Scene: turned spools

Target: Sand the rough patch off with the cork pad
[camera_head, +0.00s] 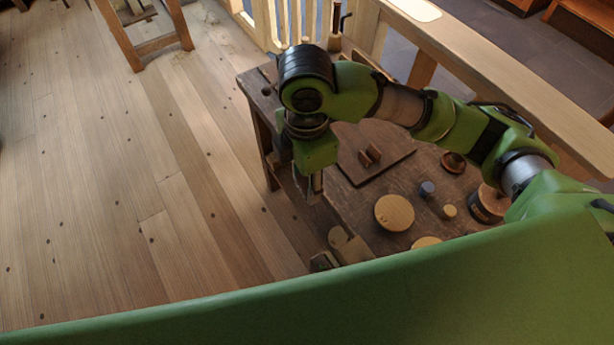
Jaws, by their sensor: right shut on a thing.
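My right gripper (314,188) points down at the left edge of the dark wooden workbench (352,205), its arm coming in from the right. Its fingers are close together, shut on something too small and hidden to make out. A dark flat board (393,168) lies on the bench to the right of the gripper, with a small brown piece (371,155) standing on it. I cannot pick out the cork pad or a rough patch for certain. My left gripper is not in view.
Right of the gripper stand a pale round disc (394,212), a grey-blue cylinder (427,188), a small pale cylinder (450,211) and a reddish-brown bowl (454,162). A wooden rail (500,75) runs behind the bench. Plank floor (120,200) lies open at left.

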